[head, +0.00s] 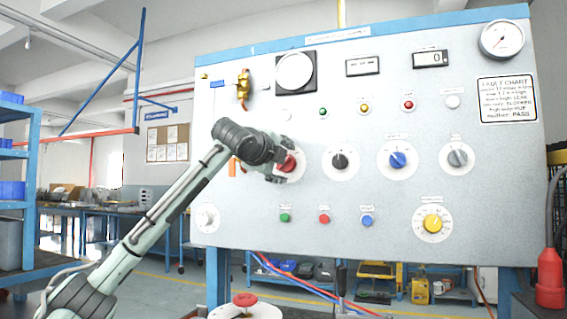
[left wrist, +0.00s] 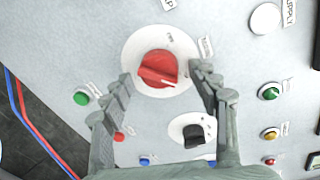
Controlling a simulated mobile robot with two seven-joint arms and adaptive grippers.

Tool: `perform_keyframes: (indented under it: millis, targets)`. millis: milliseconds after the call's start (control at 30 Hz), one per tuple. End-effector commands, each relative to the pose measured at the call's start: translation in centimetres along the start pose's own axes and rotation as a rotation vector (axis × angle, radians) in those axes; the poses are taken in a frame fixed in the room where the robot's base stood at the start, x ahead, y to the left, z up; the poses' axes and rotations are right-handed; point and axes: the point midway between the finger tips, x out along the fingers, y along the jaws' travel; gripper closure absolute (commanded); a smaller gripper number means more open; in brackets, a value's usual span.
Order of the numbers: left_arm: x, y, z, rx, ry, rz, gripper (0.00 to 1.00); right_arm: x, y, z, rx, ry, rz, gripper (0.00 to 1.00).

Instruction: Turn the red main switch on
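The red main switch (head: 289,163) is a rotary knob on a white round plate on the grey panel. In the head view my left gripper (head: 277,172) is in front of it and partly hides it. The left wrist view shows the red knob (left wrist: 158,68) whole, with a white pointer mark towards the lower right of that picture. The small lettering around it is too blurred to read surely. My left gripper (left wrist: 164,76) is open, its fingers on either side of the knob with visible gaps and nothing between them gripped. My right gripper is not in view.
A black knob (head: 340,160) sits right of the switch, then a blue knob (head: 397,159) and a grey knob (head: 457,157). Green (head: 285,217), red (head: 324,218) and blue (head: 366,220) buttons lie below. A brass valve (head: 243,88) is above left.

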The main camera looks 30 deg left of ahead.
Motion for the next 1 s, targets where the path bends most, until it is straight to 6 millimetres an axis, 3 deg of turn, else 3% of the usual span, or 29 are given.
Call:
perform_keyframes:
  millis: [267, 367, 700, 1000]
  targets:
    - [-0.6, 0.0, 0.1, -0.001, -0.001, 0.0, 0.4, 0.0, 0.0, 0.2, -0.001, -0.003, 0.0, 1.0]
    - [-1.9, 0.0, 0.0, 0.001, -0.001, -0.002, 0.4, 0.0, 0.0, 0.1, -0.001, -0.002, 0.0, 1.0]
    - [-9.1, -0.1, 0.1, 0.001, -0.001, -0.003, 0.4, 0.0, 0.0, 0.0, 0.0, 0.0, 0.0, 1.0]
    - [-11.9, 0.0, 0.0, -0.001, 0.0, 0.0, 0.4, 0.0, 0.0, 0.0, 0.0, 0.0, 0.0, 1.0]
